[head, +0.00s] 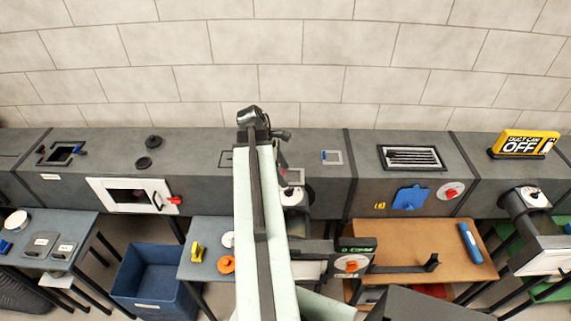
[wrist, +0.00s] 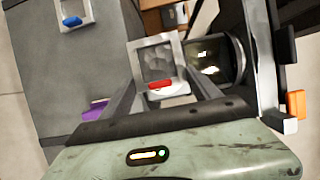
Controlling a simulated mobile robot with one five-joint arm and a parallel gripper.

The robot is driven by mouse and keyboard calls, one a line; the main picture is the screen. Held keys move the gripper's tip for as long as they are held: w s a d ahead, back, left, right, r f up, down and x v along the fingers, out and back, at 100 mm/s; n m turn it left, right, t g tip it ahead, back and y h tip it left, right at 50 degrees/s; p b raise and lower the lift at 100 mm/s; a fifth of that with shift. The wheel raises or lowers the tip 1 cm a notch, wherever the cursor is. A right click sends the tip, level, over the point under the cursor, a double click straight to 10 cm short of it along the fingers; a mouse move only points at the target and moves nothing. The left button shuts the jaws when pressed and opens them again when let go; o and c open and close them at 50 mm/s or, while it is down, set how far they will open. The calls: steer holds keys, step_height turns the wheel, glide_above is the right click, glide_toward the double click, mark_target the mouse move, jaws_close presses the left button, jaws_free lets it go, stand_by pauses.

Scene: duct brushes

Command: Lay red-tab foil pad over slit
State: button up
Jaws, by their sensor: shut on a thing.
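The red-tab foil pad is a grey square with a crinkled silver middle (wrist: 157,60) and a red tab at its near edge in the wrist view. My gripper (wrist: 163,86) is shut on it at the tab end, with a finger at either side. In the head view the pad (head: 294,176) shows just right of my arm, over the front part of the grey duct; my gripper is mostly hidden there by my own arm. I cannot make out the slit. A dark square outline (head: 227,159) on the duct top is partly covered by my arm.
A blue-tab pad (head: 332,157) lies on the duct top, right of my arm. A round opening (wrist: 216,58) is close right of the held pad. A louvred grille (head: 411,158) and a yellow OFF sign (head: 525,144) are farther right. An open white-framed hatch (head: 131,195) is left.

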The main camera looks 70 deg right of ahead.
mark_target(283, 173)
steer(key=shift+a+r+p, duration=0.15)
steer(key=shift+r+p, duration=1.95)
steer(key=shift+f, duration=0.1)
